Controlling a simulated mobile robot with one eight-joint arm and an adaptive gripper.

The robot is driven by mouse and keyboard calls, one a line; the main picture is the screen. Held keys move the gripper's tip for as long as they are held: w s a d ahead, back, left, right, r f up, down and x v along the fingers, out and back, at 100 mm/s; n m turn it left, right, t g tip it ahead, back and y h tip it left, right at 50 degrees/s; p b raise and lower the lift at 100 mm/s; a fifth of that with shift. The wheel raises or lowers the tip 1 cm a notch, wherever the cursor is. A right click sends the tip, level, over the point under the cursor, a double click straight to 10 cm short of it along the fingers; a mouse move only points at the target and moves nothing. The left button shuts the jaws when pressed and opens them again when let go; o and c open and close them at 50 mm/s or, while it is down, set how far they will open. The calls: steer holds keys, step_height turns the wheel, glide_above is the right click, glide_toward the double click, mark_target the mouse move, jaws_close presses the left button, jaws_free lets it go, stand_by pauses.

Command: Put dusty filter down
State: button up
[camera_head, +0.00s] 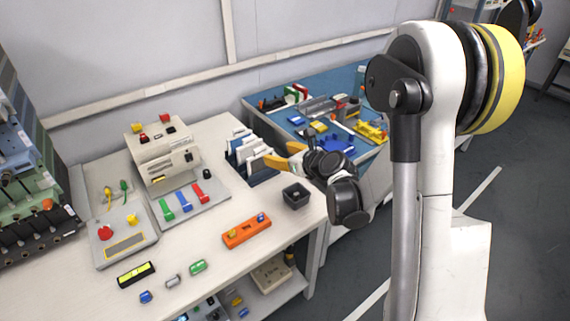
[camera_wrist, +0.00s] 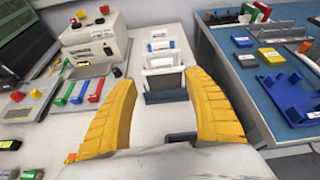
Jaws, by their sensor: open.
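A rack (camera_head: 262,177) on the white table holds several upright, white-framed panels (camera_head: 243,148), which look like filters. In the wrist view, the nearest panel (camera_wrist: 164,84) has a grey face and stands upright in front of the others. I cannot tell for sure which panel is the dusty filter. My gripper (camera_head: 281,154) is at the near right side of the rack. Its yellow fingers are spread wide in the wrist view (camera_wrist: 158,78), one on each side of the nearest panel's line, with nothing held between them. Whether a fingertip touches the panel is unclear.
A beige machine (camera_head: 165,158) with coloured levers stands left of the rack. A small black bin (camera_head: 296,196) and an orange block (camera_head: 246,231) lie nearer on the white table (camera_head: 200,262). A blue table (camera_head: 262,97) with a cluster of parts adjoins at the right.

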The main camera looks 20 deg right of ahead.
steer(key=s+a+r+n+g+h, duration=0.1)
steer(key=s+a+r+n+g, duration=0.2)
steer(key=s+n, duration=0.4)
steer(key=s+a+r+n, duration=0.2)
steer(key=s+r+n, duration=0.4)
steer(key=n, duration=0.2)
steer(key=s+d+n+g+h, duration=0.1)
steer(key=s+n+g+h, duration=0.1)
steer(key=s+n, duration=1.4)
steer(key=shift+s+d+n+g+h, duration=0.35)
steer(key=shift+s+h, duration=0.25)
steer(key=shift+s, duration=0.55)
steer(key=shift+f, duration=0.15)
